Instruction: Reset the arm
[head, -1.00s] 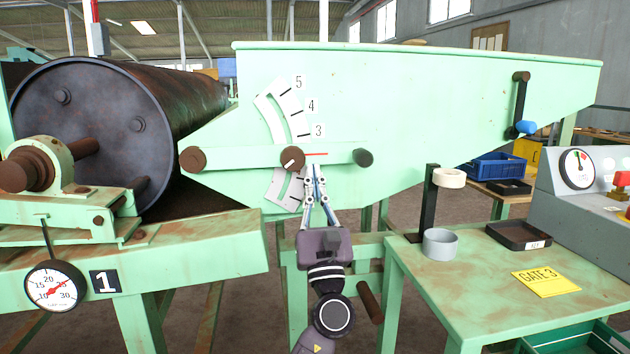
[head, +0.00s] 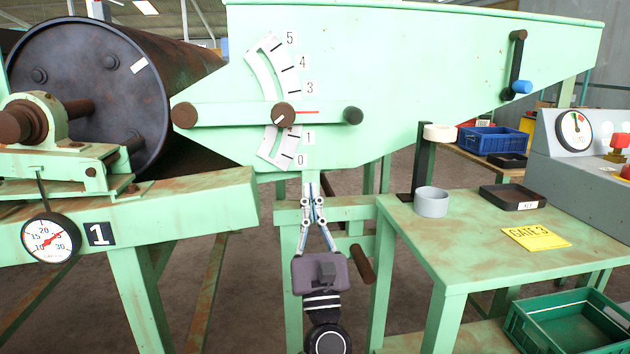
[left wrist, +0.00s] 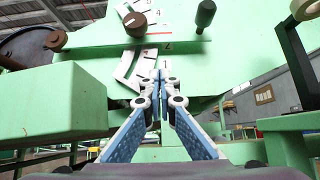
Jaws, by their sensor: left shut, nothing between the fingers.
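My left gripper (head: 312,188) is shut and empty, pointing up below the gate lever in the head view. In the left wrist view its fingers (left wrist: 161,82) meet in front of the green panel. The lever (head: 235,115) lies about level across the numbered scale (head: 268,75), its red line between the 3 and the 1. It has a brown clamp knob (head: 283,114) and a dark end handle (head: 353,116). The lever also shows above the fingers in the left wrist view (left wrist: 95,38). The fingertips are clear of it. My right gripper is not in view.
A dark drum (head: 85,100) stands at left, with a round dial (head: 50,238) below. At right is a green table (head: 440,235) with a grey cup (head: 431,202), a post holding a tape roll (head: 440,132), a black tray (head: 513,198) and a yellow sign (head: 536,238).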

